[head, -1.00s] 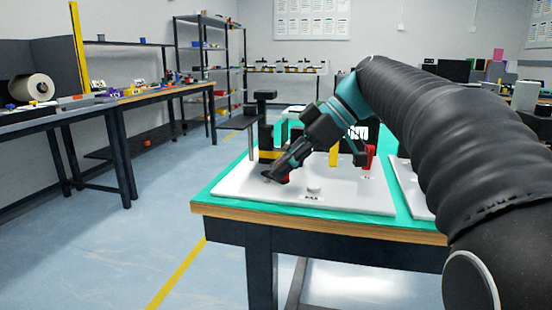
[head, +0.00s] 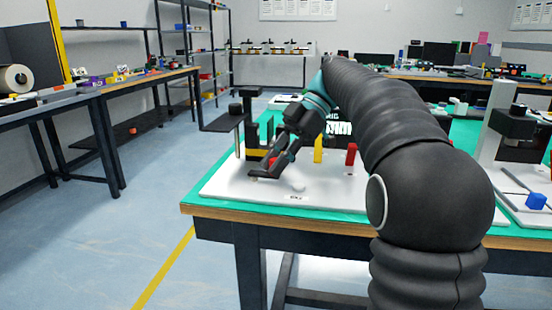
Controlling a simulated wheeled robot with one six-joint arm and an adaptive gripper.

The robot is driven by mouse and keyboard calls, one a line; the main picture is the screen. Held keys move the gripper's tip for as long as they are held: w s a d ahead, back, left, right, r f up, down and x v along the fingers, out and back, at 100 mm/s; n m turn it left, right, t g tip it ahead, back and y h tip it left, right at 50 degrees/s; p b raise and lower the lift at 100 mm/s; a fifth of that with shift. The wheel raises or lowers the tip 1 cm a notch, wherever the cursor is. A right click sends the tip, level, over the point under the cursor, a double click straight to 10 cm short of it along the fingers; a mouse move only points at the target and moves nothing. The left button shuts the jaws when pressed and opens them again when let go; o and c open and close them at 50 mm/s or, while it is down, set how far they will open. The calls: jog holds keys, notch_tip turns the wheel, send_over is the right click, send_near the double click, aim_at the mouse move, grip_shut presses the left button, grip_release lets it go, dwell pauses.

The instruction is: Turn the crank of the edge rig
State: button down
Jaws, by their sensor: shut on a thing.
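My gripper (head: 262,172) reaches down over the board's left part, fingers pointing left and down. Its fingers are closed on a small part low over the board, which I take to be the crank; they mostly hide it. A bit of red (head: 273,161) shows beside the fingers. A small white knob (head: 298,187) with a label in front stands to the right of the fingertips. A yellow block (head: 318,148) and a red block (head: 351,154) stand behind.
My arm crosses over the table's middle. A workbench (head: 120,92) is at left, with open blue floor between.

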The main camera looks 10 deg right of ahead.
dwell(0.3)
jog(key=c, duration=1)
grip_release()
jog(key=shift+o, duration=0.2)
